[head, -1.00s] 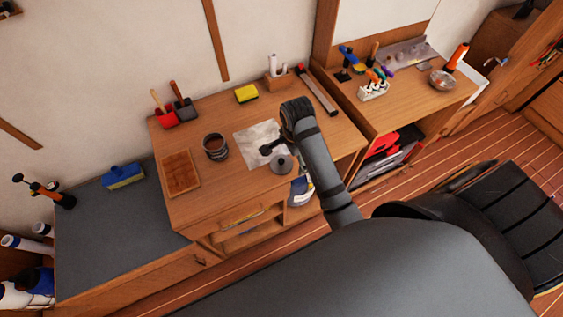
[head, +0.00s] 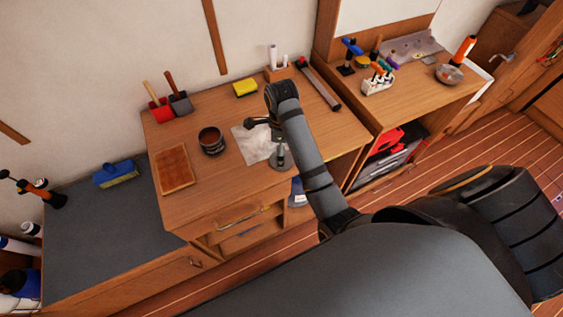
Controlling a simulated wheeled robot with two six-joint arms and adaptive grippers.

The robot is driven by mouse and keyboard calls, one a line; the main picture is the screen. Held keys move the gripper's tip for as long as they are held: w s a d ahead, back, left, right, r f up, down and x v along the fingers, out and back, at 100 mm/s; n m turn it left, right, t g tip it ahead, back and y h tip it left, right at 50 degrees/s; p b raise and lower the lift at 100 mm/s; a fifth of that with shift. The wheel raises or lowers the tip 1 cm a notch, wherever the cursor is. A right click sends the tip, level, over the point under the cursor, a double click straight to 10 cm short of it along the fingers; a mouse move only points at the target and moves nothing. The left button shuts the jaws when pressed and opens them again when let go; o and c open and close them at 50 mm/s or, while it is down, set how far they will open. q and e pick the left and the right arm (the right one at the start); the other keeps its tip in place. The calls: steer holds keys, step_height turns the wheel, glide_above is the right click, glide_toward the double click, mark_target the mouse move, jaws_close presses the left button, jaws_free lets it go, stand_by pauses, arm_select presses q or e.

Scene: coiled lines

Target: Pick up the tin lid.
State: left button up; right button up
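A round grey tin lid (head: 281,161) is near the front right of the wooden workbench, at the lower edge of a pale sheet. An open tin (head: 211,141) with dark brown contents stands to its left. My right arm reaches in from the lower right. Its dark gripper (head: 267,124) is over the pale sheet, above and slightly left of the lid in the picture. The gripper is small and partly hidden by its wrist, so its opening and any contact with the lid are unclear. My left gripper is not in view.
The pale sheet (head: 253,146) lies under the gripper. A brown slab (head: 174,168), a red scoop (head: 160,110), a yellow sponge (head: 245,88) and a long dark bar (head: 320,84) surround it. A blue brush (head: 115,173) lies on the lower grey surface at left.

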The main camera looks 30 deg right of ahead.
steer(key=f+b, duration=0.4)
steer(key=shift+w+a, duration=0.1)
steer(key=shift+w, duration=0.2)
steer(key=shift+f+p, duration=0.3)
steer(key=shift+p, duration=0.05)
steer(key=shift+w+f, duration=0.1)
steer(key=shift+f, duration=0.2)
steer(key=shift+r, duration=0.1)
steer(key=shift+c, duration=1.2)
steer(key=c, duration=1)
steer(key=shift+s, duration=0.3)
steer(key=c, duration=0.3)
